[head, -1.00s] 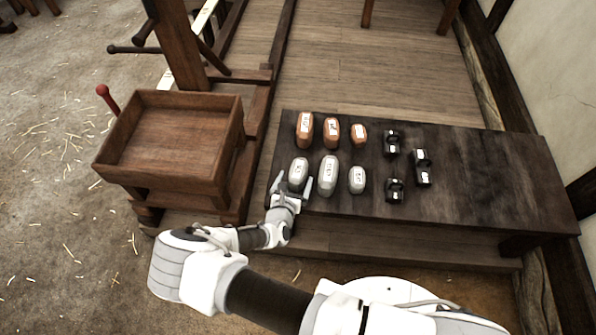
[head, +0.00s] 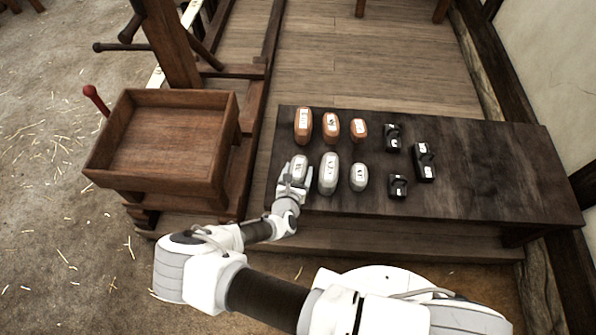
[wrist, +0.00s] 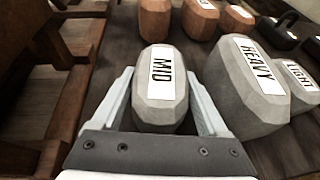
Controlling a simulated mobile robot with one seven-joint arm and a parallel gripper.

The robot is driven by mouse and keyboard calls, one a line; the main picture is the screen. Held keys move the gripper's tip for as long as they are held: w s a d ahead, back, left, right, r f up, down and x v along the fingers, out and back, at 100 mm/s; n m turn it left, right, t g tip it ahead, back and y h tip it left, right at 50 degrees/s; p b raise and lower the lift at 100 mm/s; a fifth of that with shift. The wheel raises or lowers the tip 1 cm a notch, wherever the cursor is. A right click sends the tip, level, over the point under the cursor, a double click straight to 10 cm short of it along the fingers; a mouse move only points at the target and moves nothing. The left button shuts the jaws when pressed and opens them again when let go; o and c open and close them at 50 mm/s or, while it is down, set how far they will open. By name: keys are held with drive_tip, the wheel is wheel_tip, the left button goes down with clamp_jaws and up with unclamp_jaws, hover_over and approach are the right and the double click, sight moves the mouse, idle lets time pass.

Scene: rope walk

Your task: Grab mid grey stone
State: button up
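The mid grey stone (wrist: 161,92) carries a white label reading MID and lies on the dark bench. In the head view the same stone (head: 299,167) is the leftmost of the grey row, partly covered by my gripper (head: 292,184). In the wrist view my gripper (wrist: 160,98) is open, with one finger on each side of the stone. A small gap shows between the fingers and the stone's sides, and the stone's near end is close to the palm.
The heavy grey stone (wrist: 245,82) lies just right of the right finger, with the light grey stone (head: 359,177) beyond. Orange stones (head: 331,125) lie behind, black weights (head: 424,162) to the right. A wooden tray (head: 163,140) stands left of the bench (head: 480,180).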

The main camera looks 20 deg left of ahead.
clamp_jaws()
drive_tip(key=shift+r, duration=0.1)
idle(0.3)
